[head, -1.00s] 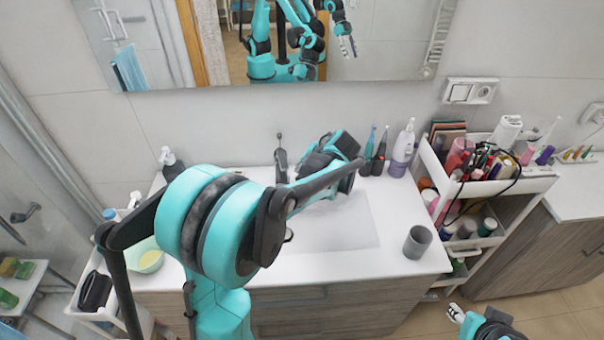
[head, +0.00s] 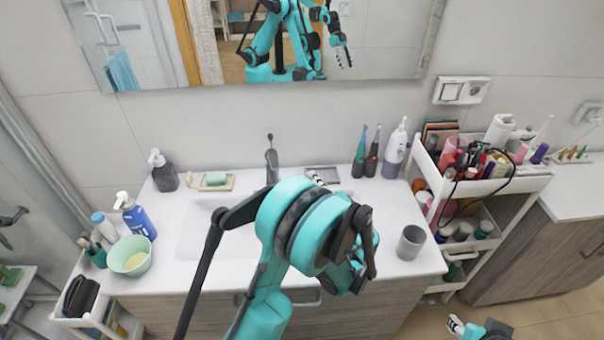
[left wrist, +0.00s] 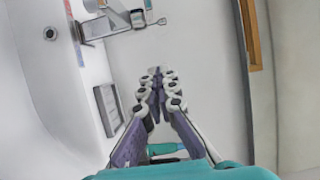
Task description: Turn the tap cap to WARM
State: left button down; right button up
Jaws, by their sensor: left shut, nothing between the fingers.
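The dark grey tap (head: 271,162) stands upright at the back of the white sink counter in the head view. Any WARM marking on its cap is too small to read. My left arm covers much of the sink's right side. My left gripper (head: 319,178) shows only its fingertips past the arm, right of the tap and apart from it. In the left wrist view its fingers (left wrist: 159,76) are together and empty. I cannot make out the tap surely in the left wrist view. My right gripper (head: 455,325) is at the bottom right edge, far from the tap; its opening is unclear.
A soap dish (head: 212,181) and dark dispenser (head: 162,172) stand left of the tap. Toothbrushes (head: 366,152), a lotion bottle (head: 395,150) and a grey cup (head: 411,242) are on the right. A loaded cart (head: 492,188) stands beyond. The mirror (head: 280,45) hangs behind.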

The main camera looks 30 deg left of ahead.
pick_arm(q)
jog(key=w+a+b, duration=0.2)
jog(key=a, duration=0.8)
jog(key=shift+w+a, duration=0.2)
jog(key=shift+a, duration=0.15)
jog(key=shift+s+a+f+b, duration=0.1)
jog(key=shift+s+a+b, duration=0.65)
jog(key=shift+s, duration=0.1)
